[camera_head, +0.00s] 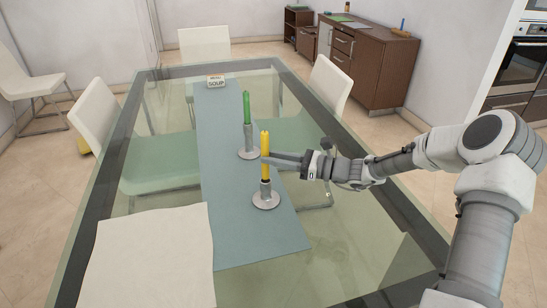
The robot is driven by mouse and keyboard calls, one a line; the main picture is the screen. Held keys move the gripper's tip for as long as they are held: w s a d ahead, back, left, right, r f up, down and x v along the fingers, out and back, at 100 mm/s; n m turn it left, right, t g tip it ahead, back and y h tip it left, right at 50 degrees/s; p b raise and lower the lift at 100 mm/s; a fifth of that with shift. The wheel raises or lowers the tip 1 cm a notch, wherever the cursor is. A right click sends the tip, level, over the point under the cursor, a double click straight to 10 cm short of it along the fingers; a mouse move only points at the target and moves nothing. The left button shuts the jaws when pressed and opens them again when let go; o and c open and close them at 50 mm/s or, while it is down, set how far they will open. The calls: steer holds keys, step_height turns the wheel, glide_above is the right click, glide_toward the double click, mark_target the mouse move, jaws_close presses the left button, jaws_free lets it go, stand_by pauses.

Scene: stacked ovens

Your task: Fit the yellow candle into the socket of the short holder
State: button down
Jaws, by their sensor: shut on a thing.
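The yellow candle (265,145) stands upright, directly above or in the socket of the short holder (266,196). I cannot tell how deep its lower end sits. The short holder is grey with a round base and stands on the blue-grey runner. My gripper (268,159) comes in from the right and is shut on the yellow candle, a little above the holder. A finger hides part of the candle.
A green candle (247,108) stands in another grey holder (248,144) just behind. A small "SOUP" sign (215,81) sits at the far end of the runner (225,180). A white cloth (150,260) lies at the front left of the glass table (340,245). White chairs (328,85) stand around it.

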steer(key=shift+f+b, duration=1.05)
steer(key=shift+f, duration=1.25)
steer(key=c, duration=0.6)
jaws_free()
steer(key=shift+c, duration=0.2)
steer(key=p+v, duration=0.2)
steer(key=v, duration=1.5)
steer(key=shift+d+p, duration=0.2)
steer(key=shift+p, duration=0.1)
steer(key=shift+s+d, duration=0.1)
